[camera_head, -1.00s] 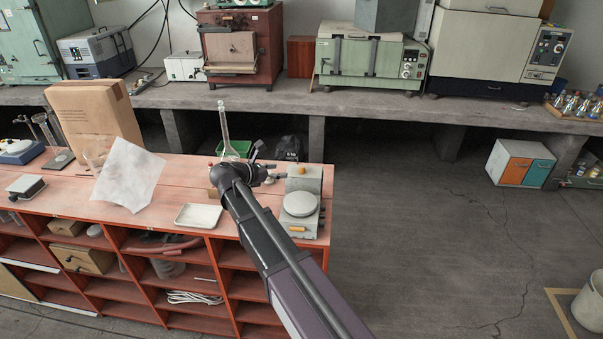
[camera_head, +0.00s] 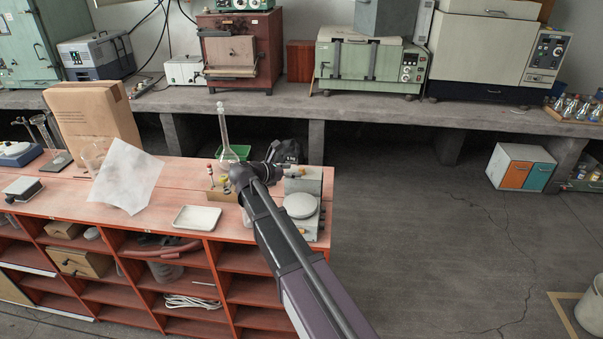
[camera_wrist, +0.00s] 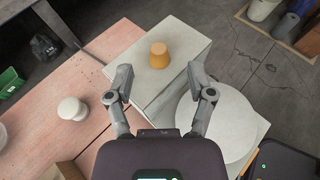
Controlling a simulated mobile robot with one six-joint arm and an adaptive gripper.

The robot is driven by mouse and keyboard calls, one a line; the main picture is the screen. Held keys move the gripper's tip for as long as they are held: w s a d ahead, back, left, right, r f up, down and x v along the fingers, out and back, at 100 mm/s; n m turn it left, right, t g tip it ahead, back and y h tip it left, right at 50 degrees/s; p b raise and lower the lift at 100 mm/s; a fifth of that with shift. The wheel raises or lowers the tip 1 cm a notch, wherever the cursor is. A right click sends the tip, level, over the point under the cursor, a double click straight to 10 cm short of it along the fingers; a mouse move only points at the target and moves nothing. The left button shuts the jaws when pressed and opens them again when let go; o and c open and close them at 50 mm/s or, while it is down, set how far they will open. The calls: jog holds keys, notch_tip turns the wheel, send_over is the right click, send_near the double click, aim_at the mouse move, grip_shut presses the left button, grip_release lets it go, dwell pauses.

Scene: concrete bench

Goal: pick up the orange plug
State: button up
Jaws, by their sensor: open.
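The orange plug (camera_wrist: 159,54) stands upright on the flat grey top of a device (camera_wrist: 185,35) with a round pale plate (camera_wrist: 215,125). In the wrist view my gripper (camera_wrist: 159,78) is open, with one finger on each side and the plug just beyond the fingertips, near the middle of the gap. Nothing is held. In the head view my gripper (camera_head: 284,171) is over the back of the same device (camera_head: 312,230), and I cannot make out the plug there. The round plate (camera_head: 300,205) lies in front of the gripper.
A white round-topped piece (camera_wrist: 71,108) stands on the wooden bench left of the device. In the head view a tall glass flask (camera_head: 224,130) stands behind my arm, and a white tray (camera_head: 197,218) lies to its left. Open floor is to the right.

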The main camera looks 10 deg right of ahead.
aim_at(300, 169)
jog(key=shift+b+x, duration=0.65)
jog(key=shift+x, duration=1.7)
jog(key=c, duration=0.8)
